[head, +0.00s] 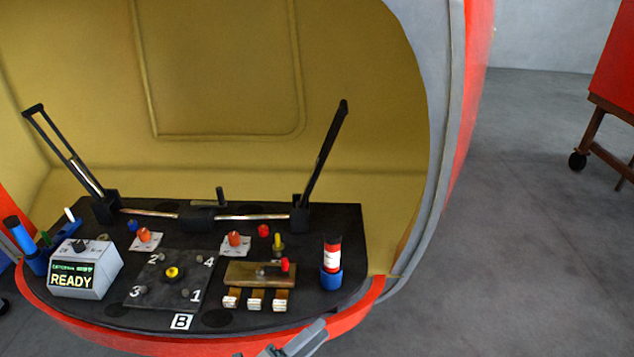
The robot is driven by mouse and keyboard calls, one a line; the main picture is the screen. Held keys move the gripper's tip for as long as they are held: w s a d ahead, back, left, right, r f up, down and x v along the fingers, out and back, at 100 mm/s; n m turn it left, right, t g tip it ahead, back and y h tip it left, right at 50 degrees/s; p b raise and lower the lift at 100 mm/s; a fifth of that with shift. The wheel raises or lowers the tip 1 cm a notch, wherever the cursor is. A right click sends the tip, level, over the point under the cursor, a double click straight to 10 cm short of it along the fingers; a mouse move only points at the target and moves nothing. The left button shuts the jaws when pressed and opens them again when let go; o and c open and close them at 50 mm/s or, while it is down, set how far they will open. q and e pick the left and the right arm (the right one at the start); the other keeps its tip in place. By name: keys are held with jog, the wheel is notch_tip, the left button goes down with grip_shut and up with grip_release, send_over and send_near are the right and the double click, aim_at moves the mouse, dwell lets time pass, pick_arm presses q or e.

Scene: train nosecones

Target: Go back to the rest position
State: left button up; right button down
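The red nosecone (477,90) has a black desk (345,222) carrying a grey "READY" box (95,283), a numbered selector plate (165,298), a brass switch plate (245,272) and a red-and-white cylinder in a blue holder (331,278). Two black wiper arms rise behind.

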pick_arm(q)
jog(key=s+a+f+n+y, duration=0.2)
jog(key=a+f+n+y, duration=0.1)
jog(key=f+n, duration=0.3)
jog(key=s+a+f+n+y, duration=0.3)
jog(key=a+f, duration=0.1)
jog(key=f, duration=0.4)
jog(key=s+a+f+n+y, duration=0.2)
jog(key=a+f+n, duration=0.1)
jog(key=f+n, duration=0.3)
jog(key=s+a+f+n+g+y, duration=0.2)
jog(key=s+a+f+n+g, duration=0.1)
jog(key=s+f, duration=0.6)
jog(key=s+a+f+n+g+y, duration=0.2)
jog(key=s+f+n, duration=0.3)
jog(key=s+f, duration=0.4)
jog(key=s+a+g, duration=0.1)
jog(key=s, duration=0.2)
jog(key=shift+s+a+n+y, duration=0.2)
jog(key=shift+a+n+y, duration=0.1)
jog(key=shift+a, duration=0.1)
jog(key=shift+f, duration=0.1)
